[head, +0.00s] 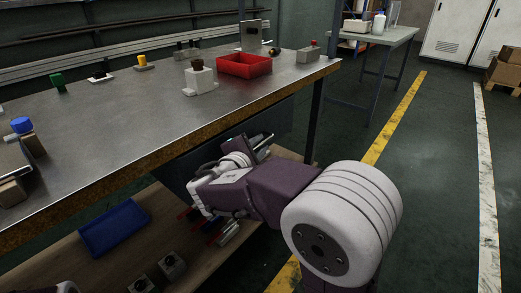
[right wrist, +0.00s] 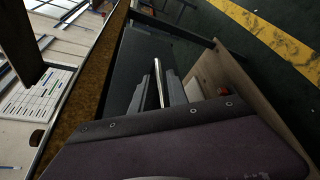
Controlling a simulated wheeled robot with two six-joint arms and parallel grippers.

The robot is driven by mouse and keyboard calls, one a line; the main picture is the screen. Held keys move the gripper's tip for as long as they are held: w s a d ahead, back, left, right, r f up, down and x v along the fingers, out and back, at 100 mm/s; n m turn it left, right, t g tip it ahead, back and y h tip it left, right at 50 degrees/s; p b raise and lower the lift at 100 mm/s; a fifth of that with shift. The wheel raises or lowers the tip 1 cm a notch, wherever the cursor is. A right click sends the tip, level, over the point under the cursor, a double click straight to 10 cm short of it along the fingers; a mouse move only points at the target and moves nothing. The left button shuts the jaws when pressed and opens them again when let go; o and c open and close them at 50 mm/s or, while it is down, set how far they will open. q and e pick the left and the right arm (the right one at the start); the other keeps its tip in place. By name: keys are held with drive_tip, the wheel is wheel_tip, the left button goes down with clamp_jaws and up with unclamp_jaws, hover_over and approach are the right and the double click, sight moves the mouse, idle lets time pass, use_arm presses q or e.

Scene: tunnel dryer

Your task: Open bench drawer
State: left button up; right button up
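The bench (head: 130,110) has a metal top with a worn brown front edge. Under it is a dark grey drawer front (head: 272,122), which also shows in the right wrist view (right wrist: 132,58). It looks closed. A thin pale bar (right wrist: 157,83), seemingly the drawer handle, stands out from it. My right gripper (head: 262,143) is at the drawer front below the bench edge. Whether a finger touches the bar is unclear. My left gripper is not in view.
A red bin (head: 244,65) and several small parts stand on the bench top. A lower wooden shelf (head: 110,255) holds a blue tray (head: 113,228) and metal parts. A bench leg (head: 316,120) stands behind my right arm.

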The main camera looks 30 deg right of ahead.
drive_tip(key=shift+w+d+f, duration=0.1)
drive_tip(key=shift+w+d, duration=0.25)
clamp_jaws()
idle(1.2)
